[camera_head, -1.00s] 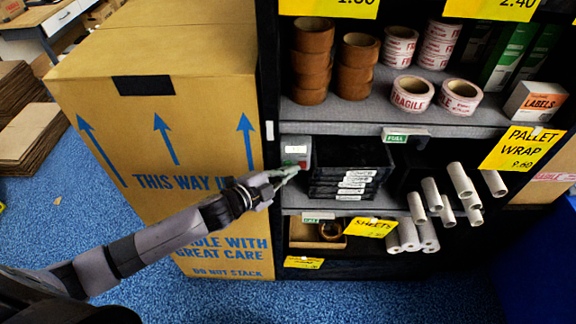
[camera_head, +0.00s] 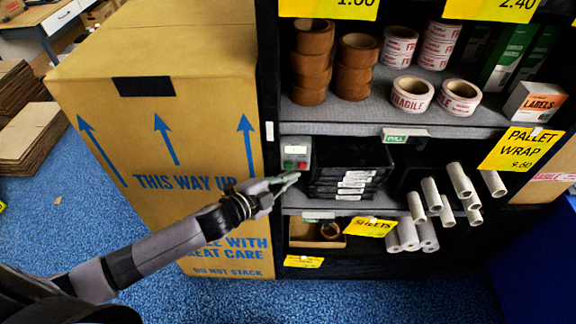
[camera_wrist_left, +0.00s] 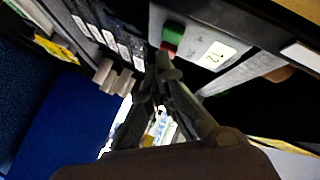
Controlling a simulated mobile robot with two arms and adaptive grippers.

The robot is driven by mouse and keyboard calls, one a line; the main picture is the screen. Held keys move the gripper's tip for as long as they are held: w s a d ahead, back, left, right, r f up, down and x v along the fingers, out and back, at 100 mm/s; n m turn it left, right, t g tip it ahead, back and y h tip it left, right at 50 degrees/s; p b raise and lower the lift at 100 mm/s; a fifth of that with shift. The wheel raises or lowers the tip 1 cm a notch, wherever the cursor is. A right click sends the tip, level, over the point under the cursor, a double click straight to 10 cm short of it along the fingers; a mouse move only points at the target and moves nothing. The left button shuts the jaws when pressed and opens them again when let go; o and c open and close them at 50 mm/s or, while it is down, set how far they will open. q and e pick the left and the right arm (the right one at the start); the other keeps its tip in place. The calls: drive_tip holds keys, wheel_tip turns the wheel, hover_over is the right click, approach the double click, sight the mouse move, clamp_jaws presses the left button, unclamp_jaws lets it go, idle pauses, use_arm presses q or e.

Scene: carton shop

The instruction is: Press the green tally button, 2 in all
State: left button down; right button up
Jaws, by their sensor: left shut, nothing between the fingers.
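The grey tally box (camera_head: 297,148) stands on the middle shelf at its left end, with a small display on its front. Its green button (camera_head: 288,164) and red button (camera_head: 302,164) sit side by side below the display. In the left wrist view the green button (camera_wrist_left: 174,32) and red button (camera_wrist_left: 169,48) show just beyond the fingertips, and the display (camera_wrist_left: 215,55) carries a dark digit that looks like a 2. My left gripper (camera_head: 292,178) is shut and empty, its tips just below the buttons in the head view and apart from the green one. My right gripper is out of view.
A black tray of dark packs (camera_head: 345,185) stands right of the tally box. White rolls (camera_head: 430,195) stick out farther right. A large carton (camera_head: 165,130) stands left of the shelf. Tape rolls (camera_head: 312,62) fill the shelf above.

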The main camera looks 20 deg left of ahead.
use_arm(q)
drive_tip(key=s, duration=0.2)
drive_tip(key=s+d, duration=0.1)
drive_tip(key=s, duration=0.1)
drive_tip(key=shift+s+d+p, duration=0.15)
drive_tip(key=shift+s+p, duration=0.1)
drive_tip(key=shift+p, duration=0.1)
idle(1.8)
drive_tip(key=s+n+p, duration=0.1)
drive_tip(key=n, duration=0.4)
drive_tip(key=s+f+n+p, duration=0.1)
drive_tip(key=n, duration=0.5)
drive_tip(key=s+n+p, duration=0.1)
drive_tip(key=n, duration=0.5)
drive_tip(key=shift+s+d+f+g+y, duration=0.2)
drive_tip(key=shift+s+f+g+y, duration=0.1)
drive_tip(key=shift+s, duration=0.1)
drive_tip(key=w+a+b, duration=0.2)
drive_tip(key=w, duration=0.6)
drive_tip(key=shift+w+a, duration=0.2)
drive_tip(key=shift+w, duration=0.05)
